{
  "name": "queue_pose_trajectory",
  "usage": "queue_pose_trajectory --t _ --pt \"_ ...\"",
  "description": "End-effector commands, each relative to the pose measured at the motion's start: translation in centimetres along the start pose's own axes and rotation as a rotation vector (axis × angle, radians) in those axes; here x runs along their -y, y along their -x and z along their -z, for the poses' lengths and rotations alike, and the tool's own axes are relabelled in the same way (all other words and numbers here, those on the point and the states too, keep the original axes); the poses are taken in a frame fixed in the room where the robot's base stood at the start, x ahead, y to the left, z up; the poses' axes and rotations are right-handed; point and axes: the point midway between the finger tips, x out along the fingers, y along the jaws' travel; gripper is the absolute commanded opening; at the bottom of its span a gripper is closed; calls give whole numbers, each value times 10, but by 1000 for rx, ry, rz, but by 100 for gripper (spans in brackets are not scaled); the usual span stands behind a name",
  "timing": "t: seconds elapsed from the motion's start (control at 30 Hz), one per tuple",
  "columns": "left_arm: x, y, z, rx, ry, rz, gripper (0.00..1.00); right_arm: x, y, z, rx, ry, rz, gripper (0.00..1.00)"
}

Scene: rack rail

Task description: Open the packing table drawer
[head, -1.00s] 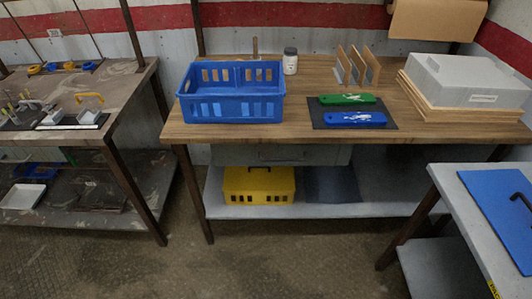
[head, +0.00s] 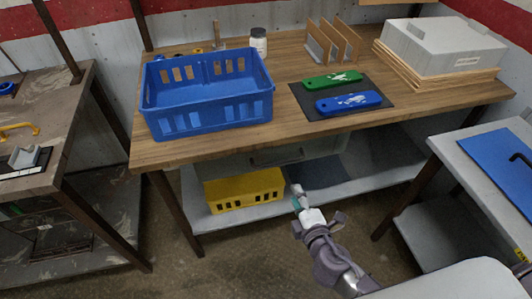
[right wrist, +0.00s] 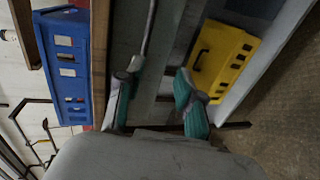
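The wooden-topped packing table (head: 210,148) stands in the middle of the head view. Its grey drawer front (head: 235,164) is under the tabletop and looks shut, with a thin bar handle (head: 276,158). In the right wrist view the bar handle (right wrist: 149,35) runs upward just beyond my fingertips. My right gripper (head: 298,198) is in front of and below the drawer in the head view. In the right wrist view my right gripper (right wrist: 158,68) has its teal-padded fingers spread apart with nothing between them. My left gripper is in neither view.
A blue crate (head: 205,117), green and blue tools on a dark mat (head: 378,98) and a grey box (head: 440,45) sit on the tabletop. A yellow crate (head: 245,192) sits on the lower shelf (head: 370,177). A side table (head: 465,165) stands at right.

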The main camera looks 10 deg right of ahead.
Motion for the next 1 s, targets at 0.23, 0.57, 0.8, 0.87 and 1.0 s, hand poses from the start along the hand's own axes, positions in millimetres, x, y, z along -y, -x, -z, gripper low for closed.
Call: queue_pose_trajectory --t 0.23,0.57,0.8,0.87,1.0 --pt "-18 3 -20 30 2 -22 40 -21 -11 4 -7 27 -46 37" --pt "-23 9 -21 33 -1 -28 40 -23 -79 5 -6 25 -44 37" --pt "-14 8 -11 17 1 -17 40 -23 -120 5 -6 23 -43 37" --pt "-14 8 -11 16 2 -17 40 -24 -126 5 -7 23 -43 37" --pt "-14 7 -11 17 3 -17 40 -24 -134 6 -8 23 -42 37"
